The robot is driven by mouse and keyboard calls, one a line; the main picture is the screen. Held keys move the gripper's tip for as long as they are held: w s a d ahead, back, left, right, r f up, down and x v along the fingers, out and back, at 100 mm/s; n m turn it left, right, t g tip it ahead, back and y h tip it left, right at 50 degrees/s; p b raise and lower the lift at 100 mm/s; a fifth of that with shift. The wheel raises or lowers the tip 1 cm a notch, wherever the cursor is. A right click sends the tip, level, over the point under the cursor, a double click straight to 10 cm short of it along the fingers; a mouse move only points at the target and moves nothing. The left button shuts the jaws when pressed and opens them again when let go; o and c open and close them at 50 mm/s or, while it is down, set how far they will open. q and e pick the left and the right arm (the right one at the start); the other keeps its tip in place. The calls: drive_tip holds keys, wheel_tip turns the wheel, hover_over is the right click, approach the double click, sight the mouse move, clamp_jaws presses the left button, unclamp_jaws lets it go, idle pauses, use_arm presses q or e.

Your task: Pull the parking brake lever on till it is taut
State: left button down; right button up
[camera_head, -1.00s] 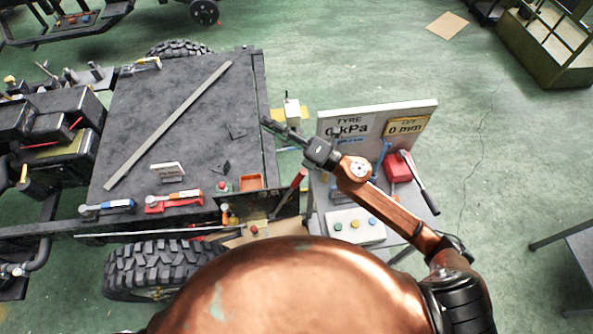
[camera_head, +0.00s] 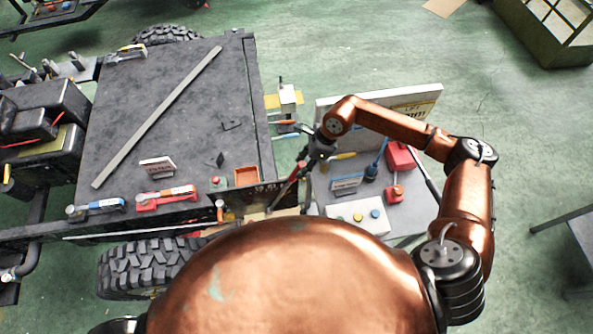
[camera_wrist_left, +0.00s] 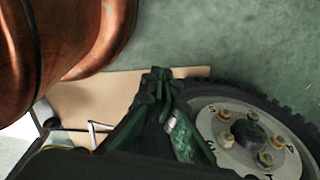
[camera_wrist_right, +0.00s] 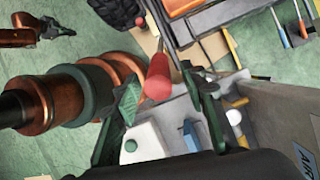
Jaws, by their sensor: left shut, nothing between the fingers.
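The parking brake lever shows in the right wrist view as a red grip (camera_wrist_right: 158,78) on a thin shaft, by the chassis edge. My right gripper (camera_wrist_right: 162,80) is open, with one finger on each side of the red grip. I cannot tell whether either finger touches it. In the head view my right gripper (camera_head: 303,165) points down at the chassis's right edge and largely hides the lever. My left gripper (camera_wrist_left: 158,75) is shut and empty in the left wrist view, in front of a wheel (camera_wrist_left: 245,135). It is not visible in the head view.
A grey cart (camera_head: 400,222) right of the chassis holds a button box (camera_head: 358,216), a red tool (camera_head: 399,157) and a gauge board (camera_head: 435,93). Open green floor lies beyond.

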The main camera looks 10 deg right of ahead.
sight(296, 172)
drive_tip(key=shift+p+x, duration=0.45)
drive_tip(key=shift+x, duration=1.95)
clamp_jaws()
